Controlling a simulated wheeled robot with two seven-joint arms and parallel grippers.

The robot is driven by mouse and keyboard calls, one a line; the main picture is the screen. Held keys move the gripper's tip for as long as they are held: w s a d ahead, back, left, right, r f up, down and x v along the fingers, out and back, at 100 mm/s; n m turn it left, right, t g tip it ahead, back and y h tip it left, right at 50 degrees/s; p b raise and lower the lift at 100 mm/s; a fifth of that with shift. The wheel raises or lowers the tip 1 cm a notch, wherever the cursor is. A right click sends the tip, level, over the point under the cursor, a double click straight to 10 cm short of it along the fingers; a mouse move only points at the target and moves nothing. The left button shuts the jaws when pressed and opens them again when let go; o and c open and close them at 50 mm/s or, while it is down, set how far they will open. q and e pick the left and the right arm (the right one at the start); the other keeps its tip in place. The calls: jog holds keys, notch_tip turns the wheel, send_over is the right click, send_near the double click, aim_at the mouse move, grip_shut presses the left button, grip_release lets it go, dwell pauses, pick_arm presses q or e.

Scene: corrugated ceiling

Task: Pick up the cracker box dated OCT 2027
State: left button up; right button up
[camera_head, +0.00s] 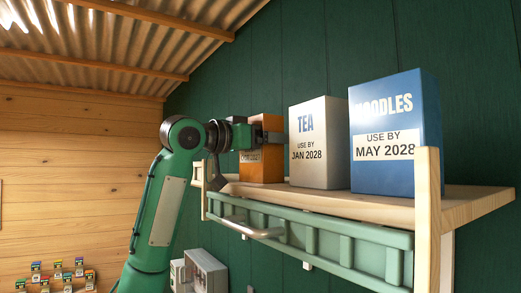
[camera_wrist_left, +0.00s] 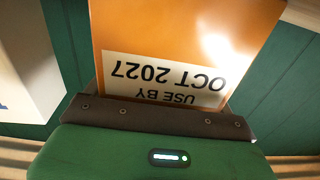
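An orange box (camera_head: 262,168) stands at the far left end of the shelf, partly covered by my left gripper (camera_head: 256,136). The left wrist view shows the orange box (camera_wrist_left: 180,35) close up and upside down, its white label reading USE BY OCT 2027; its product name is not readable. My left gripper (camera_wrist_left: 155,112) is right at the box's labelled face, with dark finger parts at both sides of it. Whether they press on the box cannot be told. The box looks upright on the shelf. My right gripper is not in view.
A white TEA box (camera_head: 318,170), JAN 2028, and a blue NOODLES box (camera_head: 385,178), MAY 2028, stand right of the orange box on the wooden shelf (camera_head: 460,205). A green rail (camera_head: 330,243) and wooden posts (camera_head: 427,220) edge the shelf's front.

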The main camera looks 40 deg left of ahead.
pick_arm(q)
jog(key=c, duration=0.3)
jog(key=shift+r, duration=0.1)
notch_tip(320, 180, up, 28)
jog(key=shift+f, duration=0.1)
dwell(0.7)
